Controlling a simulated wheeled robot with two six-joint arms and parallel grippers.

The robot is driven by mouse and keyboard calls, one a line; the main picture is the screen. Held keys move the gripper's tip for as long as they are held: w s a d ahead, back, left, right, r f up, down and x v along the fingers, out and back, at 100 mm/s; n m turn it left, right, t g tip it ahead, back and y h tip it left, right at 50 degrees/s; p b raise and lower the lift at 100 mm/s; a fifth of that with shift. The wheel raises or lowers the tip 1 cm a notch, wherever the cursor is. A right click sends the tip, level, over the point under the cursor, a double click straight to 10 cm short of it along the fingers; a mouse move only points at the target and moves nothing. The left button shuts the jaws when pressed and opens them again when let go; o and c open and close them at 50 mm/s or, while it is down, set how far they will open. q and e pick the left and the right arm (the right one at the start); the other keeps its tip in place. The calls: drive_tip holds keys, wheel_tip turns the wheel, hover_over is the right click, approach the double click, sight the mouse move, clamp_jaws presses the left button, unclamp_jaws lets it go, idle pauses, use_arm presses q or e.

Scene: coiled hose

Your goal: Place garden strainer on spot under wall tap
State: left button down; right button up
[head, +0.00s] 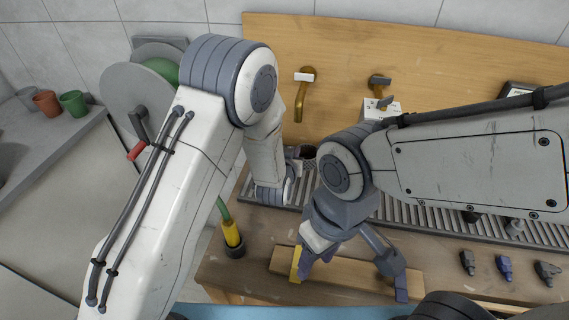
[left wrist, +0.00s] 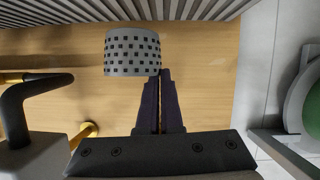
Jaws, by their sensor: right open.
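The garden strainer (left wrist: 132,52) is a grey cup with rows of dark square holes. In the left wrist view my left gripper (left wrist: 160,76) is closed at the strainer's rim, its fingertips pinching the wall at one side. In the head view the strainer's dark open mouth (head: 309,152) shows beside my left wrist, below the brass wall tap (head: 302,98); my left fingers are mostly hidden there. I cannot tell whether its base touches the slatted rack (head: 400,212). The spot is not visible. My right gripper (head: 350,275) is open and empty above a wooden block (head: 345,274).
A second tap (head: 379,84) stands to the right on the wooden backboard (head: 430,45). Hose fittings (head: 504,265) lie at the right front. A yellow hose end (head: 231,234) sits in a dark holder at the left. Pots (head: 73,103) stand on the far-left counter. My right forearm covers much of the right.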

use_arm(q)
drive_tip(key=a+f, duration=0.1)
drive_tip(key=f, duration=0.1)
drive_tip(key=a+f, duration=0.1)
drive_tip(key=a+f+p, duration=0.1)
drive_tip(key=f, duration=0.1)
drive_tip(key=shift+w+f, duration=0.1)
drive_tip(key=shift+f, duration=0.3)
drive_tip(key=shift+f, duration=0.1)
drive_tip(key=c, duration=1.1)
unclamp_jaws()
